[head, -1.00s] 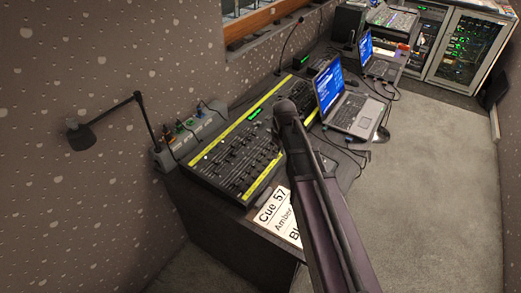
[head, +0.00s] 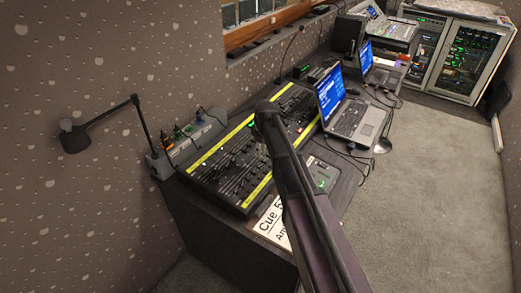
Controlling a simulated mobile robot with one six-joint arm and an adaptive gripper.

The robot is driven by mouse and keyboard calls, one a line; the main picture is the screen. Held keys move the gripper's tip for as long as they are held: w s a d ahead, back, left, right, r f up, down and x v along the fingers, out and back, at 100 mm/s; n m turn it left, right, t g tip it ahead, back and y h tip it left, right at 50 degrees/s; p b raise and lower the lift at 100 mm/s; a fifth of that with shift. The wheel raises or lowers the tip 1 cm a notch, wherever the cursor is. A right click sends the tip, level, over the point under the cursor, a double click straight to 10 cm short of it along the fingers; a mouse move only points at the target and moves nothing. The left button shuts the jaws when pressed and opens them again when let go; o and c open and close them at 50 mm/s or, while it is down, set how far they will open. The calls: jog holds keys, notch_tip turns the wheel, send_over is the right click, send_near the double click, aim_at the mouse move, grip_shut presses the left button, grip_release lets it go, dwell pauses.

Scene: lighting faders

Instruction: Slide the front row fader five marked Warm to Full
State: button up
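The black lighting desk (head: 215,178) lies on the counter, with rows of small faders and yellow label strips. The front yellow strip (head: 257,189) runs along its near edge. The labels are too small to read, so I cannot tell which fader is five, Warm. My arm reaches up from the lower right, and its dark end is over the middle of the desk, covering part of the fader rows. My gripper's fingers are hidden behind the arm, so I cannot tell whether they are open or touch a fader.
A cue card (head: 273,224) lies at the counter's front edge, partly behind my arm. An open laptop (head: 345,108) stands right of the desk, with a small black panel (head: 322,172) in front. A lamp (head: 75,137) and thin gooseneck microphone (head: 291,52) rise nearby. Floor (head: 430,200) is clear at right.

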aim_at(259, 166)
jog(key=shift+w+a+f+b, duration=0.1)
jog(key=shift+a+f+b, duration=0.05)
jog(key=shift+f+b, duration=2.05)
jog(key=shift+w+a+f+b, duration=0.1)
jog(key=shift+a+f+b, duration=0.05)
jog(key=shift+f+b, duration=2)
grip_shut()
jog(key=shift+w+a, duration=0.1)
jog(key=shift+w+a+r+p, duration=0.15)
jog(key=shift+w+a+p, duration=0.05)
jog(key=shift+w+a, duration=0.85)
jog(key=shift+w+a+r+p, duration=0.2)
jog(key=shift+w+a, duration=0.55)
jog(key=shift+a, duration=0.5)
grip_release()
jog(key=shift+f, duration=0.1)
jog(key=shift+s, duration=0.1)
jog(key=shift+r+p, duration=1.25)
jog(key=shift+r, duration=0.05)
